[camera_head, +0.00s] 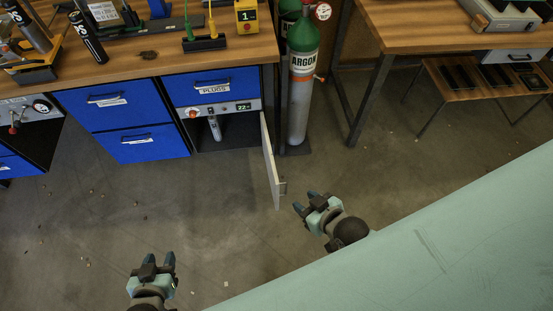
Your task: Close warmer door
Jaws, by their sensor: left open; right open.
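The warmer (230,107) is a low cabinet compartment under the workbench, below the blue drawer marked PLUGS, with a knob and a small lit display. A grey cylinder (215,128) stands inside it. Its door (268,165) is hinged on the right and stands wide open, swung out toward me, with a small handle (283,187) near its free end. My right gripper (304,200) is open and empty, a little right of and below the handle, apart from it. My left gripper (155,264) is open and empty over the floor at lower left, away from the door.
A green and grey argon cylinder (302,85) stands right of the warmer, near the door's hinge side. Blue drawers (123,105) are left of it. A second table (410,25) stands at upper right. The floor (110,205) in front is mostly clear, with small scraps.

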